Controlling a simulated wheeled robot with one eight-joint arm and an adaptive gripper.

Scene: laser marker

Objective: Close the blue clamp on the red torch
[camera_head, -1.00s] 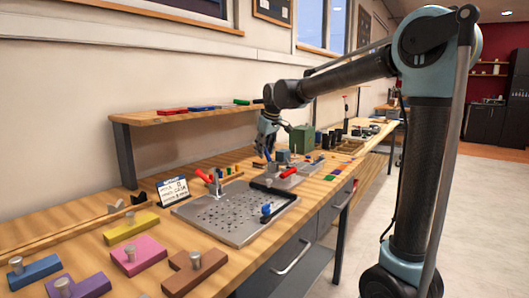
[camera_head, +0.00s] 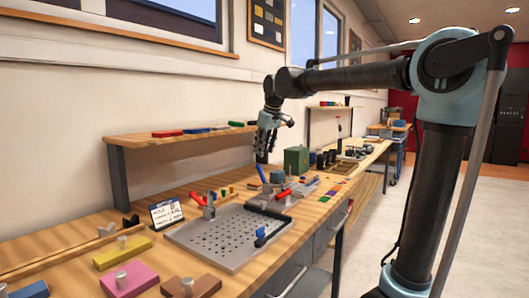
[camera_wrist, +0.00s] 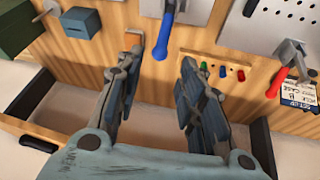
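My gripper (camera_head: 268,142) hangs above the bench, clear of the objects. In the wrist view its two fingers (camera_wrist: 161,62) are apart with nothing between them. The blue clamp handle (camera_head: 262,173) stands up, leaning, on the far metal fixture; in the wrist view it (camera_wrist: 164,35) lies just beyond the fingertips, not touched. A red object (camera_head: 283,194), perhaps the red torch, lies on that fixture; I cannot make it out in the wrist view. How the clamp's jaw sits is too small to tell. A red-handled clamp (camera_head: 198,199) stands at the perforated plate; it also shows in the wrist view (camera_wrist: 279,78).
The perforated plate (camera_head: 219,240) carries a black bar and a small blue-handled part (camera_head: 260,237). A green box (camera_head: 296,160) stands beyond the fixture. A raised shelf (camera_head: 180,136) holds coloured blocks along the wall. Several coloured blocks lie at the bench's near end.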

